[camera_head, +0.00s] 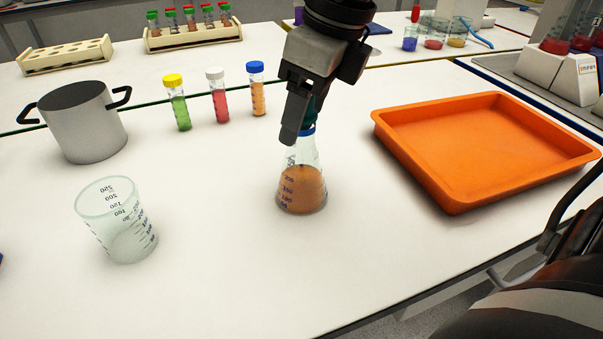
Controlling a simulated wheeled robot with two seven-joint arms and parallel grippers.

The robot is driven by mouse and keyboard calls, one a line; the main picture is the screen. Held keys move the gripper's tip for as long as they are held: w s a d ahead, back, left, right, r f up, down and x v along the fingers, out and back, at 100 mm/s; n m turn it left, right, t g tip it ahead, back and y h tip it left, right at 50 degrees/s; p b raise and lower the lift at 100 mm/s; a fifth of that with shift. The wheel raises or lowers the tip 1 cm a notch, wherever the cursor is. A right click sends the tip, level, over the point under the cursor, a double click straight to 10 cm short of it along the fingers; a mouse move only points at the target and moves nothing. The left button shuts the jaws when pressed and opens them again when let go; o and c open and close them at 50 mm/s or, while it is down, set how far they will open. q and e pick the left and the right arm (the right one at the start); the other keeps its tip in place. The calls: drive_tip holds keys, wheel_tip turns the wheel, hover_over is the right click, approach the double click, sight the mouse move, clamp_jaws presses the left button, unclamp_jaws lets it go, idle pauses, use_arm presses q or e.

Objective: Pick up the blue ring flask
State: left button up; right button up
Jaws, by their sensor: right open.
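The blue ring flask (302,188) stands upright on the white table in the middle of the view. It is a conical glass flask with orange-brown liquid and a blue ring at its neck. My right gripper (299,132) comes down from above and is at the flask's neck. Its near finger hides part of the neck and ring. The jaws are open, and I cannot tell whether a finger touches the glass. My left gripper is not in view.
An empty beaker (128,238) stands at front left, with a grey pot (84,135) behind it. Three capped tubes, with yellow, white and blue (257,90) caps, stand behind the flask. An orange tray (458,201) lies to the right. The table around the flask is clear.

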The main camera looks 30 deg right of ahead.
drive_tip(key=shift+x, duration=1.1)
clamp_jaws()
drive_tip(key=shift+r, duration=0.2)
